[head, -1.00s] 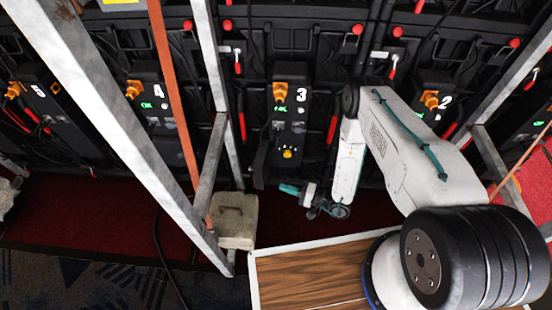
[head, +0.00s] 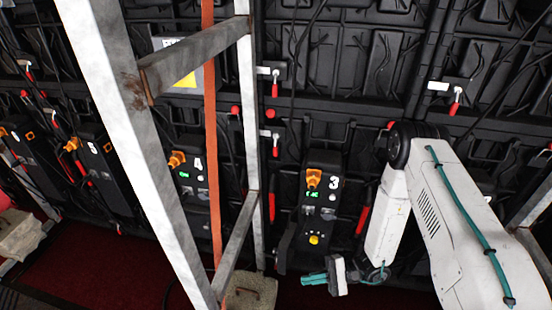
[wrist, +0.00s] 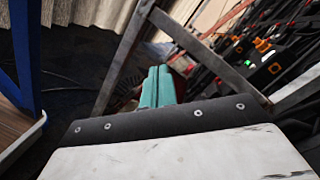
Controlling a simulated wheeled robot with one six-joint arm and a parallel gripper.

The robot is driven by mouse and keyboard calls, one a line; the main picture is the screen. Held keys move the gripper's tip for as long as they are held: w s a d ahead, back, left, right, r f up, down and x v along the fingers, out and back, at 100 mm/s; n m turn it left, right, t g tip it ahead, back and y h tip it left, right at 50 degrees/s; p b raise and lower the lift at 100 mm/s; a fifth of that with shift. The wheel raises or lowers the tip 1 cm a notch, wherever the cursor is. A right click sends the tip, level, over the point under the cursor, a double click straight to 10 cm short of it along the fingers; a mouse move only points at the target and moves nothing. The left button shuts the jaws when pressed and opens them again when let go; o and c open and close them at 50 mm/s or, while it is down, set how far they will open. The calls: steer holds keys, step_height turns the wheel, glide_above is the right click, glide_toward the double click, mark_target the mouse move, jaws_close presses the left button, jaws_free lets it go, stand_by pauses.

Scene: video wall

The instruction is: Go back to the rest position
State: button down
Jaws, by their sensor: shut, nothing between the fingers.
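My gripper (head: 316,278) shows at the lower middle of the head view, with teal fingers pointing left. It is in front of and below the black control unit marked 3 (head: 321,215), which has an orange plug at its top and a yellow knob lower down. In the wrist view the teal fingers (wrist: 157,85) are pressed together, with nothing between them. My white arm reaches in from the right side of the head view.
A grey metal frame (head: 130,150) stands at the left, with an orange strap (head: 211,130) beside it. A concrete block (head: 250,291) sits at its foot. Further units 4 (head: 190,185) and 5 (head: 95,165) stand to the left. Red carpet (head: 100,268) covers the floor.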

steer(key=s+d+r+n+g+h, duration=0.1)
steer(key=d+r+n+g+h, duration=0.15)
steer(key=r, duration=0.55)
steer(key=s+d+r+n+g+h, duration=0.15)
steer(key=r+h, duration=0.25)
steer(key=r, duration=0.5)
steer(key=s+d+r+n+g+h, duration=0.1)
steer(key=d+r+g+h, duration=0.15)
steer(key=r, duration=0.55)
steer(key=s+d+r+t+h, duration=0.3)
steer(key=s+r, duration=0.1)
steer(key=r, duration=0.3)
steer(key=s+d+r+n+t+h, duration=0.1)
steer(key=s+d+r+t+h, duration=0.2)
steer(key=r, duration=0.5)
steer(key=s+d+r+n+t+h, duration=0.1)
steer(key=s+d+r+t+h, duration=0.1)
steer(key=r, duration=0.5)
steer(key=s+d+t, duration=0.1)
steer(key=s+t, duration=0.1)
steer(key=s, duration=0.1)
steer(key=shift+s+d+r+t+h, duration=0.3)
steer(key=shift+s+r+t+h, duration=0.05)
steer(key=shift+r+h, duration=0.05)
